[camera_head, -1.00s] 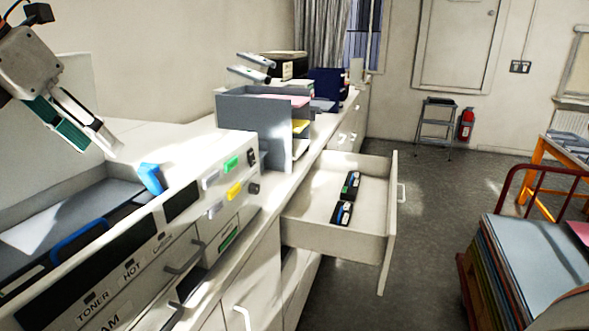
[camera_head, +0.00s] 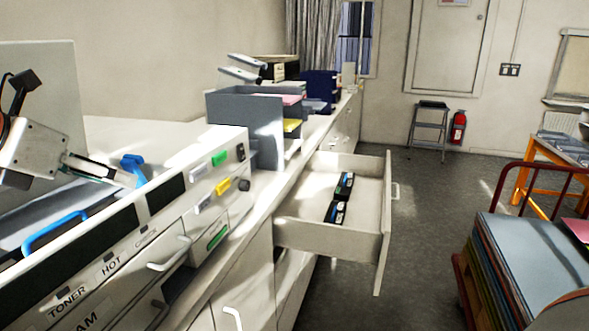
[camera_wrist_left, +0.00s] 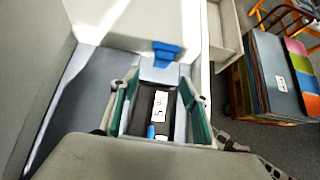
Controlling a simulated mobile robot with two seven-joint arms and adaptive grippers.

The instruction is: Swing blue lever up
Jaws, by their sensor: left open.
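The blue lever (camera_head: 133,165) stands up at the inner edge of the open copier bay, behind the front panel. In the left wrist view the lever (camera_wrist_left: 166,52) is beyond my open fingers, near the middle top. My left gripper (camera_head: 118,175) is low over the bay, its fingertips close to the lever; contact cannot be told. In the wrist view its green-padded fingers (camera_wrist_left: 160,88) are apart. A black cartridge with a white label and a blue mark (camera_wrist_left: 157,110) shows between them, apparently in the bay below. My right gripper is not in view.
The raised copier lid (camera_head: 45,75) stands at the left. A blue handle (camera_head: 55,232) lies along the bay's front. A grey paper sorter (camera_head: 245,125) stands behind the copier. An open drawer (camera_head: 300,222) with black cartridges juts out at right. A folder cart (camera_head: 520,250) stands front right.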

